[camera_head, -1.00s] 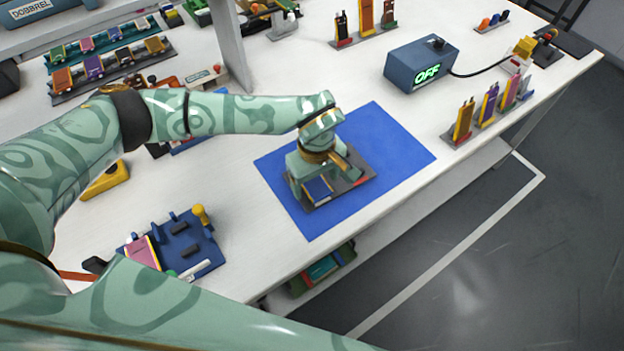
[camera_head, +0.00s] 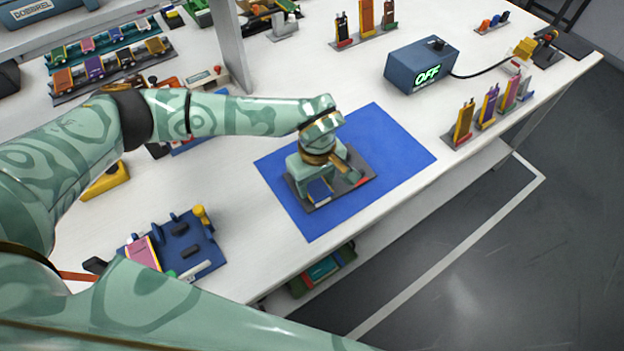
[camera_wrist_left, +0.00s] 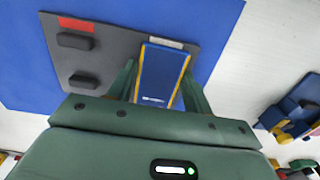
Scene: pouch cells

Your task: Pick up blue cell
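The blue cell (camera_head: 319,189) has yellow side edges and lies at the near-left end of a grey tray (camera_head: 335,199) on a blue mat (camera_head: 400,152). The left wrist view shows the cell (camera_wrist_left: 160,75) between the two fingers of my left gripper (camera_wrist_left: 160,70). One finger is on each long side, with a narrow gap at the left finger and little or none visible at the right. The gripper points down over the tray and looks open. The gripper body hides the cell's near end. My right gripper is out of view.
A blue fixture (camera_head: 188,248) holding a pink cell stands at the left front. A blue-grey box reading OFF (camera_head: 421,65) is behind the mat, with upright cells (camera_head: 489,105) in a rack to the right. The mat's right part is clear.

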